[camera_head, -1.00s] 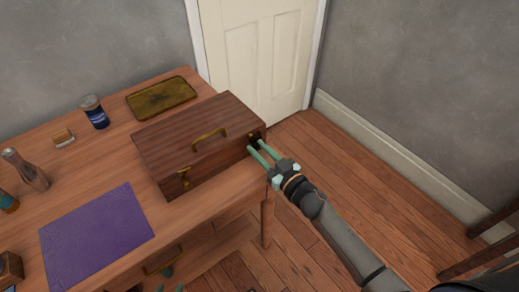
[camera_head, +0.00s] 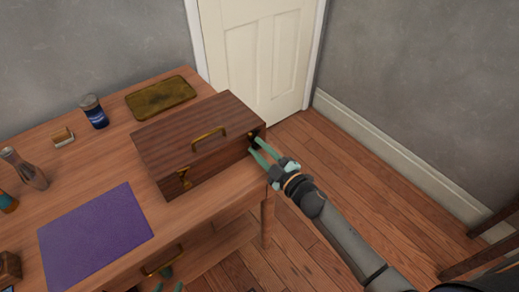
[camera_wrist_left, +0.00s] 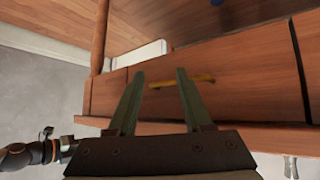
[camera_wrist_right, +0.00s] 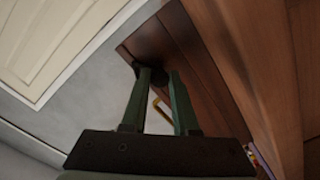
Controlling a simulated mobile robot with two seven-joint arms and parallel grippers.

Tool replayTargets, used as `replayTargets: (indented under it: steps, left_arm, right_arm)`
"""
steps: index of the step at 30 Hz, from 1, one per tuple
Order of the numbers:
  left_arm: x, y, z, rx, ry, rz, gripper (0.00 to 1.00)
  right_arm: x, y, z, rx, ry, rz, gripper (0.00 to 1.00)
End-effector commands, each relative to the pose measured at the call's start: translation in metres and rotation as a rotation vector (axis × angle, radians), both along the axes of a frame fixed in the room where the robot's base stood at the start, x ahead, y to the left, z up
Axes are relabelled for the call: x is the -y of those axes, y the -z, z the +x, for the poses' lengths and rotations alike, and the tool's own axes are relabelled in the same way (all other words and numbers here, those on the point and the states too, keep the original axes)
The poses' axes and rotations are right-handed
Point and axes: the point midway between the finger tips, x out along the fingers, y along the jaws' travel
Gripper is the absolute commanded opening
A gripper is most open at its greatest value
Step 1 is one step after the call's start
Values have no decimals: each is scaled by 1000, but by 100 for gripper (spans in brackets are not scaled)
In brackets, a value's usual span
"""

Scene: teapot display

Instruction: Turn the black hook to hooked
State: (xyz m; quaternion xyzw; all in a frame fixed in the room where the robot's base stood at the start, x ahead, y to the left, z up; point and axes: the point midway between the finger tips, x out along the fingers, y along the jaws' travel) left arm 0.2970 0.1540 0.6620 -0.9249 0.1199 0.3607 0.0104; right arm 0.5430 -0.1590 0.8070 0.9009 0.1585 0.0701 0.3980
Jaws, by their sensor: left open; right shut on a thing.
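The black hook (camera_head: 254,134) is at the right end of the front of a dark wooden case (camera_head: 160,142) on the table. It is small and partly hidden by my right gripper (camera_head: 255,146), so I cannot tell its exact angle. In the right wrist view the fingertips of my right gripper (camera_wrist_right: 159,74) close on the dark hook (camera_wrist_right: 152,73) against the case. My left gripper (camera_head: 170,280) shows only its fingertips at the bottom of the head view. In the left wrist view my left gripper (camera_wrist_left: 155,76) is open and empty before a drawer front.
The case has a brass handle (camera_head: 209,138) and a brass latch (camera_head: 184,179). A purple mat (camera_head: 95,232), a brass tray (camera_head: 161,98), a blue jar (camera_head: 95,112) and bottles stand on the table. The drawer has a brass handle (camera_wrist_left: 182,81).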

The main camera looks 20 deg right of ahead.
Motion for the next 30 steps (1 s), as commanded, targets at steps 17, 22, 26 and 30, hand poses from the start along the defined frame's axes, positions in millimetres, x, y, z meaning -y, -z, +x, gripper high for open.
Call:
replayTargets:
  steps: [17, 22, 26, 30]
  left_arm:
    - [4, 2, 0, -3, 8, -6, 50]
    - [5, 2, 0, -2, 8, -7, 50]
    - [5, 2, 0, -2, 9, -6, 50]
    - [5, 2, 0, -2, 10, -7, 50]
  right_arm:
    - [0, 1, 0, 100, 1, -282, 0]
    - [0, 1, 0, 106, 0, -300, 0]
    - [0, 1, 0, 107, 0, -303, 0]
    - [0, 1, 0, 107, 0, -303, 0]
